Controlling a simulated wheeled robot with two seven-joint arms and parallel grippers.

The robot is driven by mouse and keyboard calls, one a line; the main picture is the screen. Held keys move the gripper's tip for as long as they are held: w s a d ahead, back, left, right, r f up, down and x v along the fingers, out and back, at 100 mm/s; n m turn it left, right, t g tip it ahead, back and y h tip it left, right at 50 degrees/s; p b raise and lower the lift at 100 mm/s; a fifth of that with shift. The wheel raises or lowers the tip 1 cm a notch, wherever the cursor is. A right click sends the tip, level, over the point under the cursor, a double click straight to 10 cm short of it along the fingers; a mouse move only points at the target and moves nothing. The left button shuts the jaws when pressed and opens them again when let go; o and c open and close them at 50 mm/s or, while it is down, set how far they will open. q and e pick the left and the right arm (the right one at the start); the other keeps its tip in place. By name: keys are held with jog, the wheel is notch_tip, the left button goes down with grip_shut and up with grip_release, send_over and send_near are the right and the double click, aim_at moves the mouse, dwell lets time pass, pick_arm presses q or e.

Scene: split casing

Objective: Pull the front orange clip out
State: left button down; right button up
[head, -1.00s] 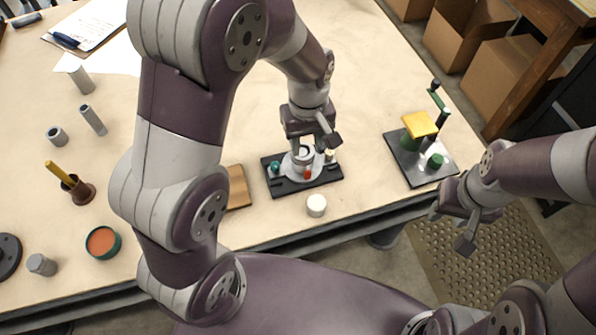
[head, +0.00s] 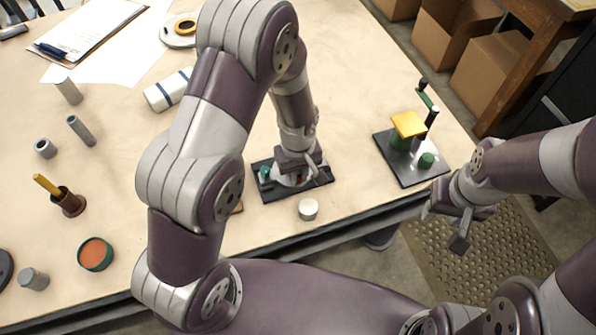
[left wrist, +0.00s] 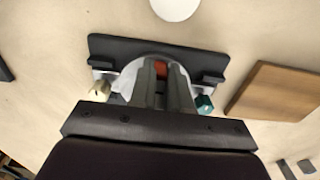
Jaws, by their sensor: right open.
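The front orange clip (left wrist: 161,70) shows in the left wrist view as a small orange patch between and beside my left fingertips, at the round grey-white casing (left wrist: 128,75). The casing sits on a black base plate (head: 325,182), which also shows in the left wrist view (left wrist: 115,46). My left gripper (head: 303,180) is down over the casing, with its fingers close together at the clip (left wrist: 160,68). Whether they grip it is unclear. In the head view the gripper hides most of the casing. My right gripper (head: 443,228) is open and empty, off the table's right front edge.
A teal knob (left wrist: 204,104) and a cream knob (left wrist: 100,90) flank the casing. A white cylinder (head: 308,209) stands in front of the plate. A wooden block (left wrist: 272,92) lies beside it. A second black plate with a yellow-topped fixture (head: 408,125) stands at right.

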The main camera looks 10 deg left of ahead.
pick_arm(q)
jog(key=shift+s+d+r+p, duration=0.1)
jog(key=shift+s+d+p, duration=0.3)
jog(key=shift+s, duration=0.3)
jog(key=c, duration=1.1)
grip_release()
jog(key=shift+d, duration=0.1)
jog(key=shift+r, duration=0.35)
notch_tip(320, 180, up, 12)
jog(key=shift+f, duration=0.1)
